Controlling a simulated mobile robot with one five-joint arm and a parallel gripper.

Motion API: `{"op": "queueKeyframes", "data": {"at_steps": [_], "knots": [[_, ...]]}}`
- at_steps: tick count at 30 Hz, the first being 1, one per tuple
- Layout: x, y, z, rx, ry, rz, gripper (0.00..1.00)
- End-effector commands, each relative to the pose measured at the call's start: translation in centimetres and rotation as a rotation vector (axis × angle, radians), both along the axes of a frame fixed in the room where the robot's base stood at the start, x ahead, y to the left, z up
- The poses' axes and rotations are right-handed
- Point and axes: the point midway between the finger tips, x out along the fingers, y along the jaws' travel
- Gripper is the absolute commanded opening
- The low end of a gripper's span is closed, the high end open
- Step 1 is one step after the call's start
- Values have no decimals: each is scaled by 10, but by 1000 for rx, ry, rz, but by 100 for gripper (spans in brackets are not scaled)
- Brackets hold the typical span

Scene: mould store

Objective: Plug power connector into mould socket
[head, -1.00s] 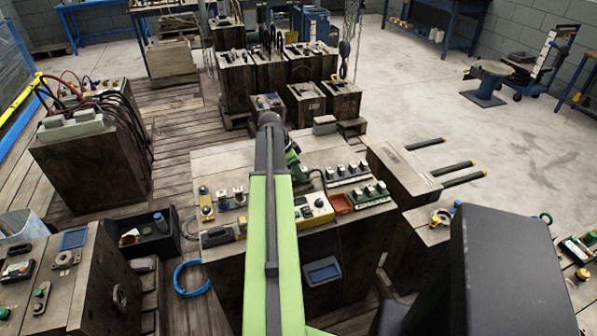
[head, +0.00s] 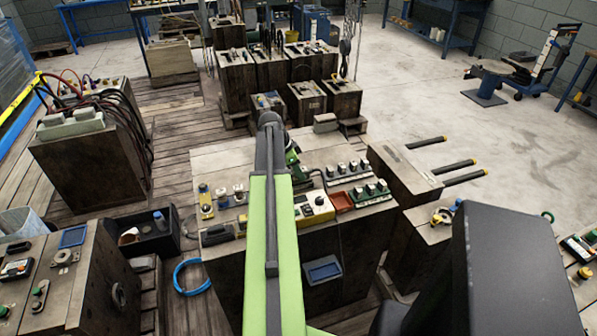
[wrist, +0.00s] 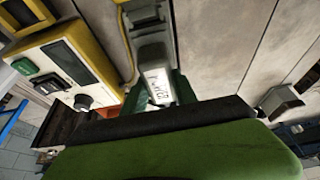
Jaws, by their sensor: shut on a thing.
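In the wrist view, a grey power connector (wrist: 158,80) with a white label sits between the green fingers of my gripper (wrist: 160,92), which is shut on it. Its far end points to a darker grey fitting (wrist: 146,14) at the top, edged in yellow; I cannot tell whether the two touch or are joined. In the head view, my gripper (head: 293,158) shows partly from behind my green arm, low over the mould block (head: 215,163). The connector is not clearly seen there.
The meter is also at left in the wrist view (wrist: 78,62). A blue cable coil (head: 188,277) lies left of the block.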

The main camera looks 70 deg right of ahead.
Motion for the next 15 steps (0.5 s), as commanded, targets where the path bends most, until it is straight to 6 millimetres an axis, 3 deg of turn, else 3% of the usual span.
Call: {"op": "queueKeyframes", "data": {"at_steps": [15], "knots": [[-1, -1, -7, 0, 0, 0, 0]]}}
